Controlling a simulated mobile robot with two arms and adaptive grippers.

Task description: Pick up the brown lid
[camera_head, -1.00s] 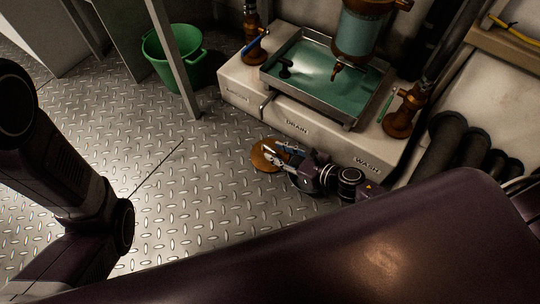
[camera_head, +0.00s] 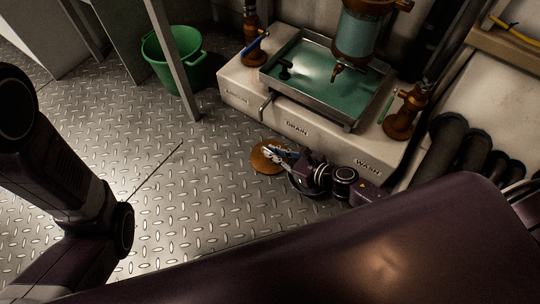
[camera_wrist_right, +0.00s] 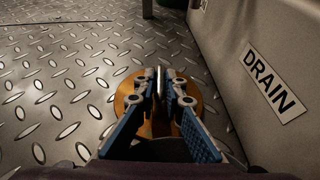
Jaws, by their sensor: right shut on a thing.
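The brown lid (camera_head: 262,160) is a round disc low over the tread-plate floor, in front of the white base marked DRAIN. It also shows in the right wrist view (camera_wrist_right: 205,97), partly hidden behind the fingers. My right gripper (camera_head: 272,155) reaches it from the right. In the right wrist view my right gripper (camera_wrist_right: 163,78) has its blue-padded fingers close together at the lid's middle, shut on an upright grey part there, seemingly its handle. I cannot tell whether the lid touches the floor. My left gripper is out of view; only my left arm shows at the left.
The white base (camera_head: 318,135) with DRAIN and WASH labels stands close beside the lid. A metal tray (camera_head: 350,124) of green liquid sits on it. A green bucket (camera_head: 172,72) and a grey post (camera_head: 178,60) stand at the upper left. The floor (camera_head: 150,190) to the left is clear.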

